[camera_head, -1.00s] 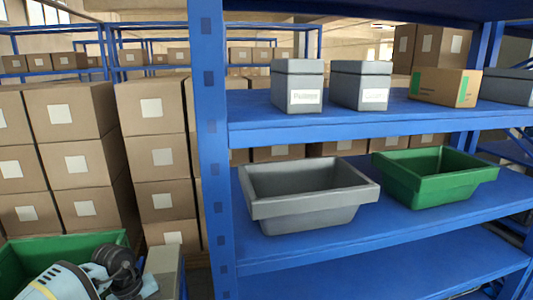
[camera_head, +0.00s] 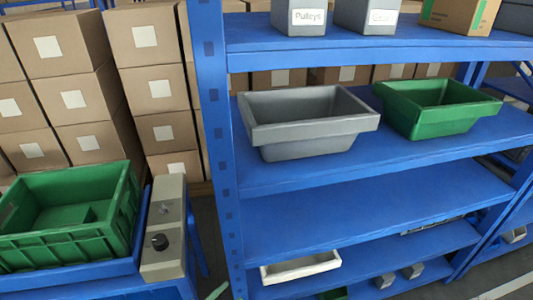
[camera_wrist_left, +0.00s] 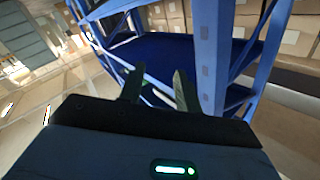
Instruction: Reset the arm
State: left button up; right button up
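My left gripper (camera_wrist_left: 158,82) shows in the left wrist view with two dark fingers standing apart. Nothing is seen between them. Beyond the fingertips is a blue shelf rack (camera_wrist_left: 208,70), tilted in that view. In the head view, only a small pale green-grey tip (camera_head: 217,291) shows at the bottom edge; I cannot tell for certain if it is part of my left gripper. My right gripper is not in view.
A grey bin (camera_head: 312,136) and a green bin (camera_head: 440,123) stand on the blue rack's middle shelf. A green crate (camera_head: 62,262) sits at left beside a grey control box (camera_head: 165,210). The shelf (camera_head: 370,205) below the bins is clear. Stacked cartons (camera_head: 75,97) stand behind.

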pick_arm(q)
jog(key=s+a+f+n+g+y, duration=0.2)
jog(key=s+a+f+n+y, duration=0.2)
jog(key=s, duration=0.6)
jog(key=s+a+f+n+g+y, duration=0.3)
jog(key=s+a+f+n+y, duration=0.2)
jog(key=s, duration=0.6)
notch_tip(320, 180, down, 4)
jog(key=shift+s+a+r+n, duration=0.15)
jog(key=shift+a+r+n, duration=0.05)
jog(key=shift+a+n, duration=0.9)
